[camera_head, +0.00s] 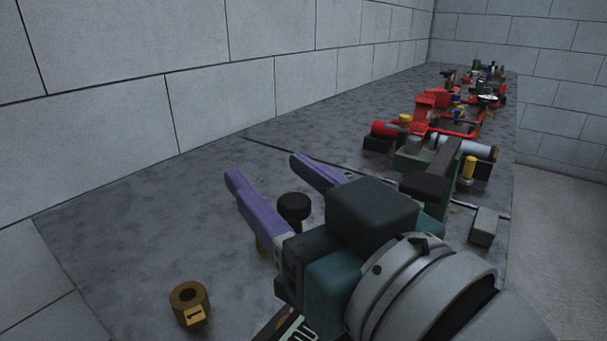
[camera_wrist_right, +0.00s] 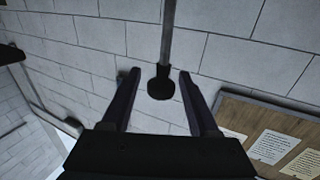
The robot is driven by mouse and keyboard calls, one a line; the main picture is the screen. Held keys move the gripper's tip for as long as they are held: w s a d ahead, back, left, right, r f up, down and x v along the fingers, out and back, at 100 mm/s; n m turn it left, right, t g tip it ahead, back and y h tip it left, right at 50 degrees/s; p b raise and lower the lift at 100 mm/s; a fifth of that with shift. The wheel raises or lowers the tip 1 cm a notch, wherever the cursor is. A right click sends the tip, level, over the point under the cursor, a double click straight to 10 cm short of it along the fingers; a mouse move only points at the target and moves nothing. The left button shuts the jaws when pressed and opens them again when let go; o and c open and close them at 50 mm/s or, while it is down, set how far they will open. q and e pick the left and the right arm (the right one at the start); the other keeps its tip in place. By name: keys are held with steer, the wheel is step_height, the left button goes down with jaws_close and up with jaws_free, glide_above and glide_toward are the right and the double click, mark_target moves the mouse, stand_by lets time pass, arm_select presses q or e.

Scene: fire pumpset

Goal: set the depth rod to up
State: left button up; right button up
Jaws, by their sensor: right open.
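A rod with a black knob shows in the right wrist view, its thin grey shaft (camera_wrist_right: 168,32) running to the top edge of the picture. Its black knob (camera_wrist_right: 160,86) appears between my two fingers, with a gap on either side. In the head view a round black knob (camera_head: 293,205) also shows between the purple fingers. My right gripper (camera_head: 265,168) is open; its spread fingers also show in the right wrist view (camera_wrist_right: 157,76). I cannot tell how high the rod is set, as the gripper body hides what lies below the knob. My left gripper is out of view.
A brass-coloured ring with a yellow tag (camera_head: 190,304) is at the front left of the grey bench (camera_head: 130,235). Red and green pump machinery (camera_head: 425,130) fills the bench's far right. A block wall (camera_head: 120,90) borders the bench. A notice board (camera_wrist_right: 270,140) shows in the wrist view.

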steer(key=v, duration=0.9)
steer(key=shift+d, duration=0.1)
